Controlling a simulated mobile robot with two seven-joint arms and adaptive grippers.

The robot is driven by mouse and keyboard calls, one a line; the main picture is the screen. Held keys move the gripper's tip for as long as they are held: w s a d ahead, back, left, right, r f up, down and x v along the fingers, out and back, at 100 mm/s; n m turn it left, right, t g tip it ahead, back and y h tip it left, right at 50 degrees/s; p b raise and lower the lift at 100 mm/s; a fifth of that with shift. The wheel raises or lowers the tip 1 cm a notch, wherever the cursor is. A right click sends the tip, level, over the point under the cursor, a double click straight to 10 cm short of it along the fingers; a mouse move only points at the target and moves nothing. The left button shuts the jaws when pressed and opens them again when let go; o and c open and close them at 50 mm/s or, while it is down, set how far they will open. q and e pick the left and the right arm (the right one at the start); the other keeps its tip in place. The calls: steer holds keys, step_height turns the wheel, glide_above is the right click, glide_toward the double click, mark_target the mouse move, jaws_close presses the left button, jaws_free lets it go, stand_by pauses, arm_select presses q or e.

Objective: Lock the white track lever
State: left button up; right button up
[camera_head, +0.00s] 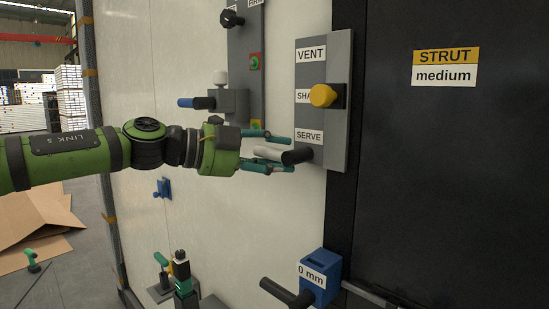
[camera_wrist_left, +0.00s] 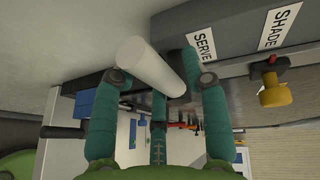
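The white track lever (camera_head: 270,153) is a short white cylindrical handle on a dark stub at the SERVE label of a grey panel (camera_head: 340,110). My left gripper (camera_head: 268,151) comes in from the left with its teal fingers spread above and below the handle. In the left wrist view the white handle (camera_wrist_left: 150,65) crosses between the fingertips (camera_wrist_left: 155,80). The fingers look apart, and firm contact cannot be made out. My right gripper is not in view.
A yellow knob (camera_head: 323,95) sticks out beside the SHADE label. A blue-tipped lever (camera_head: 195,103) is above my left wrist. A blue block marked 0 mm (camera_head: 321,275) with a dark handle is below. A dark door panel (camera_head: 450,180) stands at right.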

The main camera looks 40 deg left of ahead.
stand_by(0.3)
arm_select(q)
steer(key=v, duration=1.2)
stand_by(0.3)
